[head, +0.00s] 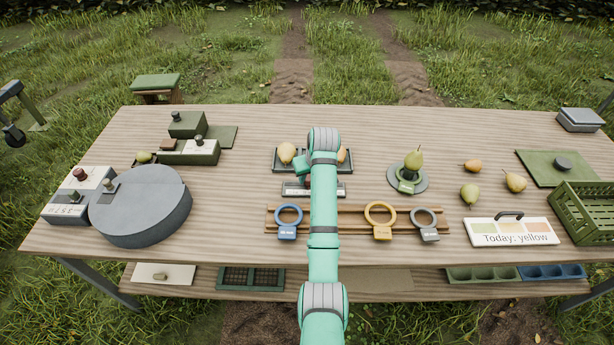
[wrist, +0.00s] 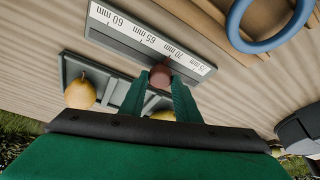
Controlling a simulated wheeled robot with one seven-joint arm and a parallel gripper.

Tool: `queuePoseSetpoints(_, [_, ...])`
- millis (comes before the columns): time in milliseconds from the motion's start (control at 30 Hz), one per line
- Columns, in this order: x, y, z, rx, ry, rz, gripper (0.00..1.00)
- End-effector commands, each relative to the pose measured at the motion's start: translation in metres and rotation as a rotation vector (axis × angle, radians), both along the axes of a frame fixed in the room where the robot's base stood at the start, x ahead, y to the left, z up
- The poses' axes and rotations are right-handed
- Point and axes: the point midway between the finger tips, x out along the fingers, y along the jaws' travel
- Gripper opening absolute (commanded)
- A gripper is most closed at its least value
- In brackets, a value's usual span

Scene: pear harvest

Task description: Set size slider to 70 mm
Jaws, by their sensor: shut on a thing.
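The size slider is a grey bar with a white scale strip (wrist: 130,32) marked 60, 65, 70 and 75 mm in the wrist view. Its round reddish knob (wrist: 160,75) stands roughly beside the 70 mm label; the exact reading cannot be told at this angle. My gripper (wrist: 160,92) is shut on the knob, one green finger on each side. In the head view the slider (head: 291,190) lies at the middle of the table, partly hidden by my arm, with my gripper (head: 303,170) over it.
A dark tray (head: 276,163) with pears lies just behind the slider. In front, a wooden rack (head: 340,222) holds blue (head: 288,211), yellow (head: 380,209) and grey (head: 424,216) rings. A grey turntable (head: 142,200) is left.

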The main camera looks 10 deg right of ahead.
Motion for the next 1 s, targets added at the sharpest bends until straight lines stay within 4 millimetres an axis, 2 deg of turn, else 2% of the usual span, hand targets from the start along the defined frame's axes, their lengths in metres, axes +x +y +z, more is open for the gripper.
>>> queuePoseSetpoints(200, [-0.001, 0.0, 0.0, 0.001, 0.002, -0.001, 0.0])
queuePoseSetpoints(233, [-0.001, -0.001, 0.0, 0.001, 0.002, -0.001, 0.34])
queuePoseSetpoints(300, [-0.001, -0.001, 0.0, 0.001, 0.002, -0.001, 0.47])
queuePoseSetpoints(667, [-0.001, 0.0, 0.004, 0.0, 0.0, 0.001, 0.47])
queuePoseSetpoints(767, [-0.005, -0.001, 0.014, 0.0, -0.001, 0.001, 0.47])
queuePoseSetpoints(1000, [-0.021, -0.006, 0.055, 0.0, -0.003, 0.0, 0.47])
